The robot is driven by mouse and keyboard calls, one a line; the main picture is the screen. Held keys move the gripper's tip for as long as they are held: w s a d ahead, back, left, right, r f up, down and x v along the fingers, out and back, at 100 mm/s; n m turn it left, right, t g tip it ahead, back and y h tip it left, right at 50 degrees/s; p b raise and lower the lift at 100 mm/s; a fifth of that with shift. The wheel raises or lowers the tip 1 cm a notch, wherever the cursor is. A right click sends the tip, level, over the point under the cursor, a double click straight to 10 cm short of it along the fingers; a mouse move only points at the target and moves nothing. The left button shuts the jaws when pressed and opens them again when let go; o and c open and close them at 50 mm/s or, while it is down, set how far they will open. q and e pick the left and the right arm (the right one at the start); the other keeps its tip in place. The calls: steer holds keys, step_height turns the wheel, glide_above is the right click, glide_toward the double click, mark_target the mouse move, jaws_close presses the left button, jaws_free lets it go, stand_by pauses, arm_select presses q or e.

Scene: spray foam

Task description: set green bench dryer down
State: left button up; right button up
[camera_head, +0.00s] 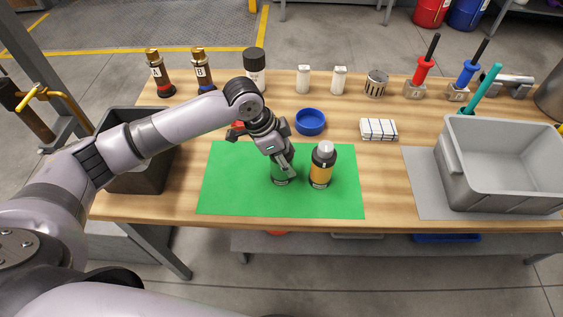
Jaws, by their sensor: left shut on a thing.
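My left gripper (283,160) reaches down over the green mat (228,187) on the wooden table and is shut on the green bench dryer (281,176). Only the lower part of the dryer shows below the fingers, dark green against the mat; its top is hidden by the gripper. It looks upright and low over the mat; I cannot tell whether its base touches. An orange and black bottle with a grey cap (321,172) stands on the mat just right of it. My right gripper is not in view.
A blue dish (310,121) and a striped cloth (378,129) lie behind the mat. A black bin (142,172) is at the left, a grey crate (497,165) at the right. Bottles and tools line the back edge. The mat's front left part is free.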

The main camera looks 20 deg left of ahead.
arm_select(q)
steer(key=c, duration=0.8)
